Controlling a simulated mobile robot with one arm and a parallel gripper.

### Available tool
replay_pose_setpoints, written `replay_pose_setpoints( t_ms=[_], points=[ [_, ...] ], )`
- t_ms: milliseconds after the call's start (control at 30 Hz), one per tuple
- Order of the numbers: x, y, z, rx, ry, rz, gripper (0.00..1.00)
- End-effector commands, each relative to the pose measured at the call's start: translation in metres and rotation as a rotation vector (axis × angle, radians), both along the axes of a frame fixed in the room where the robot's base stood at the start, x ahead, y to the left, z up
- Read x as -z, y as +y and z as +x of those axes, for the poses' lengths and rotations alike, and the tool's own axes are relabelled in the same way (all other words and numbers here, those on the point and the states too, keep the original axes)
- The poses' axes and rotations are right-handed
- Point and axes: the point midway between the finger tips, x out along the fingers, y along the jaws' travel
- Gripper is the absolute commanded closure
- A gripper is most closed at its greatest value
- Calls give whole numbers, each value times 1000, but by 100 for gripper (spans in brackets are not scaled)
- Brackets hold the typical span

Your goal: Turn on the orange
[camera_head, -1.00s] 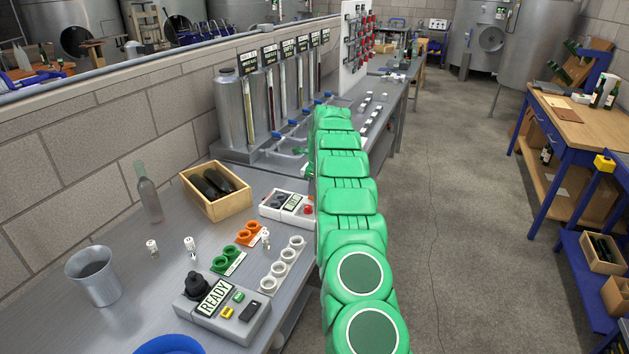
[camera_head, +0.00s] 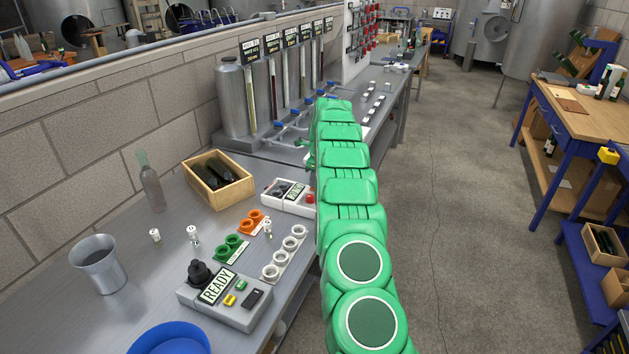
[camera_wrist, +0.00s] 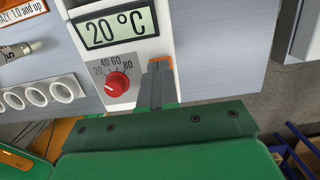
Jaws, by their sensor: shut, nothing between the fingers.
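A white heating unit (camera_head: 292,207) with a display and a red knob stands on the bench in the head view, partly behind my arm. In the wrist view the unit (camera_wrist: 144,58) shows "20 °C" on its display, and the red knob (camera_wrist: 117,84) sits below on a 20–80 scale. A small orange part (camera_wrist: 163,60) shows at the unit's right side, mostly covered by my fingertips. My gripper (camera_wrist: 158,72) is shut and empty, its fingers over that part; I cannot tell whether they touch it. The head view hides my gripper behind my arm.
Orange rings (camera_head: 254,222), green rings (camera_head: 232,248) and white rings (camera_head: 284,257) lie near the unit. A control box marked READY (camera_head: 228,300), a wooden crate of bottles (camera_head: 220,180), a glass bottle (camera_head: 152,188) and a metal cup (camera_head: 98,264) share the bench.

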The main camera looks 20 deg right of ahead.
Motion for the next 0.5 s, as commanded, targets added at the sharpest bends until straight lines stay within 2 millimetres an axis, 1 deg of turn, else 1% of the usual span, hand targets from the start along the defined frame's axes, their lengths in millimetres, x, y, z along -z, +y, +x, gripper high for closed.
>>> replay_pose_setpoints(
  t_ms=[500],
  points=[
    [-4,-11,-11,1,2,-1,100]
  ],
)
